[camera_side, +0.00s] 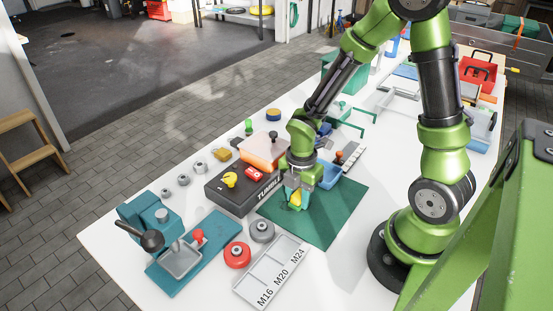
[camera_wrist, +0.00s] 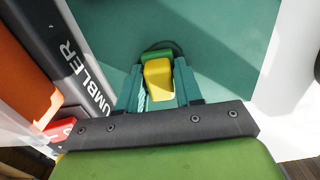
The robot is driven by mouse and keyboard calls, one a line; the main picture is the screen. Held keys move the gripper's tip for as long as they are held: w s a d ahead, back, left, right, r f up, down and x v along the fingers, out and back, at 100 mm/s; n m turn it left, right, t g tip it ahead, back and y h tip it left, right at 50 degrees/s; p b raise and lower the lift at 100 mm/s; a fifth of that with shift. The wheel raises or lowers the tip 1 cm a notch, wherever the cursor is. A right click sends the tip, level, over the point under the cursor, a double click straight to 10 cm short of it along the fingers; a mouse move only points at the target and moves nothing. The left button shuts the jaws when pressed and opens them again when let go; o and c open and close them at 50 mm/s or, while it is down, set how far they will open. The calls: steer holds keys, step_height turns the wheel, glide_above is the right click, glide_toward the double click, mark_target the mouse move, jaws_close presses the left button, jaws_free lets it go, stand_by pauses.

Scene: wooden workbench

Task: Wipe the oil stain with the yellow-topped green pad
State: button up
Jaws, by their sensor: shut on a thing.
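The yellow-topped green pad (camera_side: 296,199) is between the fingers of my gripper (camera_side: 297,194), low over the dark green mat (camera_side: 338,212). In the wrist view its yellow top (camera_wrist: 158,82) and green front part (camera_wrist: 155,55) show between the teal fingers of my gripper (camera_wrist: 160,80), which is shut on it. A dark rounded patch, apparently the oil stain (camera_wrist: 160,44), shows as an arc on the mat just beyond the pad; the rest is hidden by the pad and fingers. I cannot tell whether the pad touches the mat.
A black box marked TUMBLER (camera_side: 240,189) stands close to the left of my gripper. A blue bin (camera_side: 329,176) is just behind to the right. A labelled white tray (camera_side: 262,275), a red round part (camera_side: 237,254) and a grey one (camera_side: 262,230) lie in front. The mat's right side is clear.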

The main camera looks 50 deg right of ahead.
mark_target(284, 212)
steer(key=shift+d, duration=1.8)
steer(key=shift+a, duration=3.6)
steer(key=shift+w+a, duration=0.35)
steer(key=shift+w, duration=0.4)
steer(key=shift+s+d, duration=0.1)
steer(key=shift+d, duration=3.9)
steer(key=shift+a, duration=3.85)
steer(key=shift+a+r, duration=0.15)
step_height(284, 212, up, 8)
